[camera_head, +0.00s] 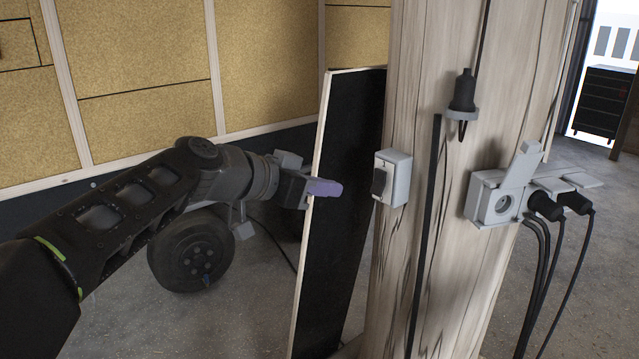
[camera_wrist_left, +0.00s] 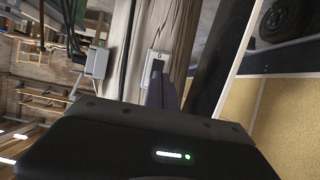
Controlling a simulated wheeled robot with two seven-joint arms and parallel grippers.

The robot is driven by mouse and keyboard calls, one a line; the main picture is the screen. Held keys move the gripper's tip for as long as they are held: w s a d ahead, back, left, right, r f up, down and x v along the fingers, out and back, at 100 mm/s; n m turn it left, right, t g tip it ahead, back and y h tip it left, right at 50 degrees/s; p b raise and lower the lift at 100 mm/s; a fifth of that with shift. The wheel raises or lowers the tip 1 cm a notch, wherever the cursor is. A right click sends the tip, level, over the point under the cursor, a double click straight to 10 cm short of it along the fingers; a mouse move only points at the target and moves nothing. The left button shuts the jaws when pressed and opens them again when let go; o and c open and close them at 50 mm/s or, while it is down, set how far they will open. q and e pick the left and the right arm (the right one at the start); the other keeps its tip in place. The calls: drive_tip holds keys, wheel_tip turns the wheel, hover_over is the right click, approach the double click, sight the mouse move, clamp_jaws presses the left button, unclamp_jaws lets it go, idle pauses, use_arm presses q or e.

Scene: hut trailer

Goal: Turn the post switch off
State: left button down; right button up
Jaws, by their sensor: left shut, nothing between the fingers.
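The post switch (camera_head: 391,178) is a small white box with a dark rocker on its left-facing side, mounted on the wooden post (camera_head: 430,250). It also shows in the left wrist view (camera_wrist_left: 158,56), just beyond the fingertips. My left gripper (camera_head: 324,188) has purple fingers, is shut and empty, and points right toward the switch. In the head view a gap shows between the fingertips and the switch. In the left wrist view the fingers (camera_wrist_left: 160,92) overlap the lower part of the switch. My right gripper is not in view.
A black panel with a pale edge (camera_head: 340,220) leans behind my left gripper, left of the post. A grey socket box (camera_head: 495,198) with plugs and black cables is on the post's right side. A dark plug (camera_head: 463,92) hangs above. A wheel (camera_head: 190,250) stands below my left arm.

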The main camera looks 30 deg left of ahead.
sight(374, 193)
use_arm(q)
drive_tip(key=p+x, duration=0.2)
drive_tip(key=x, duration=0.8)
drive_tip(key=shift+w, duration=0.1)
drive_tip(key=f+b, duration=0.1)
drive_tip(key=b, duration=0.4)
drive_tip(key=shift+w+d+f+t, duration=0.1)
drive_tip(key=shift+w+f+t, duration=0.1)
drive_tip(key=shift+w+t, duration=0.1)
drive_tip(key=shift+r+p, duration=0.4)
drive_tip(key=shift+r, duration=0.2)
drive_tip(key=shift+r+p, duration=0.35)
drive_tip(key=shift+r, duration=0.4)
